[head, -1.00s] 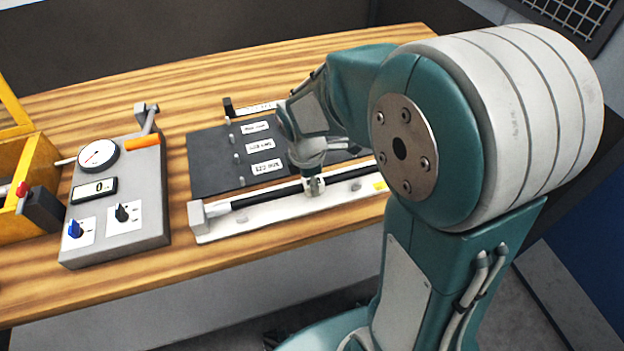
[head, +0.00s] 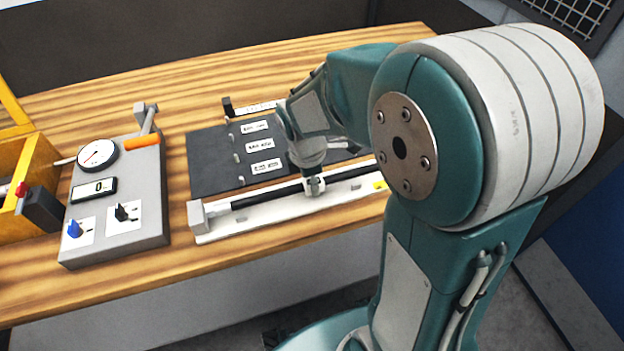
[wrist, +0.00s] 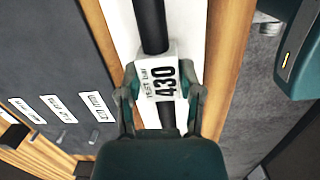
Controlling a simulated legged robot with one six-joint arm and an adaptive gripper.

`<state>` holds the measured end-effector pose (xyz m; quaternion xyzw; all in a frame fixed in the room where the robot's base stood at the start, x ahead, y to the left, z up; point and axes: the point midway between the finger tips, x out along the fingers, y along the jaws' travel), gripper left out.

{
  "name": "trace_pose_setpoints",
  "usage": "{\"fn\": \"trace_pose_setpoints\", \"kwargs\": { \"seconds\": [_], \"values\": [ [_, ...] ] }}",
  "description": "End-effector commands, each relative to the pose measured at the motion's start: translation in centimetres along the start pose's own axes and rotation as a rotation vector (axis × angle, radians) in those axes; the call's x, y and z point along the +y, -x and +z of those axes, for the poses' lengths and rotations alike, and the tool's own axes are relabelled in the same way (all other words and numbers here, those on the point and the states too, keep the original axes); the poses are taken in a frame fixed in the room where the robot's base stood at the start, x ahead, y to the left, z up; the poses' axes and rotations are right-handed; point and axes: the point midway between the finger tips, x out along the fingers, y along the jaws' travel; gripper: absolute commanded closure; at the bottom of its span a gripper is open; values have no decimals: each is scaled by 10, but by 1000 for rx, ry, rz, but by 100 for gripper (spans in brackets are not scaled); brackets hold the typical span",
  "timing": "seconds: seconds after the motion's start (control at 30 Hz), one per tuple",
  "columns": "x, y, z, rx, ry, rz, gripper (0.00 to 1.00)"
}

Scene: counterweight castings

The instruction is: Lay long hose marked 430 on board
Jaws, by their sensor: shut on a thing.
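The white fixture (head: 222,234) has a grey end block (head: 196,214) at its left. A grey gauge panel (head: 143,180) with dial, display and knobs stands left of the board. A yellow-orange box (head: 38,160) is at the far left.

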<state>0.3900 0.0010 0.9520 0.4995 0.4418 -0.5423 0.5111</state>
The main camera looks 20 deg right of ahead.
Motion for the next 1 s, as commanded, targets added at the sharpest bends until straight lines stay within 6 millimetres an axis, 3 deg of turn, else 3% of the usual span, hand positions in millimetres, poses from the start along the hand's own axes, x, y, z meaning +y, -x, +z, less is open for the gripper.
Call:
{"fn": "trace_pose_setpoints", "kwargs": {
  "seconds": [0.9, 0.93, 1.0],
  "values": [
    [0, -12, -1, 0, 0, 1, 100],
    [0, -12, -1, 0, 0, 1, 49],
    [0, -12, -1, 0, 0, 2, 17]
  ]
}}
